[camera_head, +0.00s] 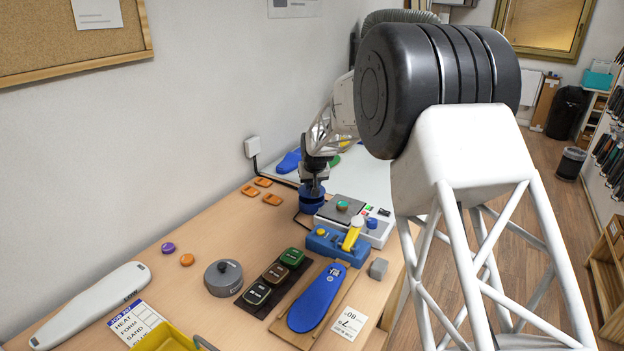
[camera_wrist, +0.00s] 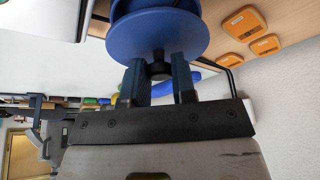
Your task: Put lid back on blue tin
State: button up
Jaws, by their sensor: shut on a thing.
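The blue lid (camera_wrist: 158,36) is a round disc with a dark knob (camera_wrist: 158,69). In the wrist view my gripper (camera_wrist: 159,72) is shut on this knob, one finger on each side. The blue tin (camera_head: 311,206) stands on the table near the wall in the head view, under my gripper (camera_head: 313,184). In the wrist view a darker blue part shows just beyond the lid at the top edge. The lid is over the tin; I cannot tell whether it is seated or slightly above.
Several orange pieces (camera_head: 251,191) lie left of the tin. A grey and white device (camera_head: 355,222) stands close on its right, with a blue block (camera_head: 325,243) in front. A grey round pot (camera_head: 223,278) is nearer the front. The table's left middle is mostly clear.

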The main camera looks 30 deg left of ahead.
jog(key=shift+f, duration=0.8)
jog(key=shift+f, duration=0.2)
dwell(2.2)
jog(key=o, duration=1.5)
jog(key=shift+c, duration=0.2)
jog(key=shift+r, duration=0.2)
jog(key=shift+r, duration=2.25)
grip_shut()
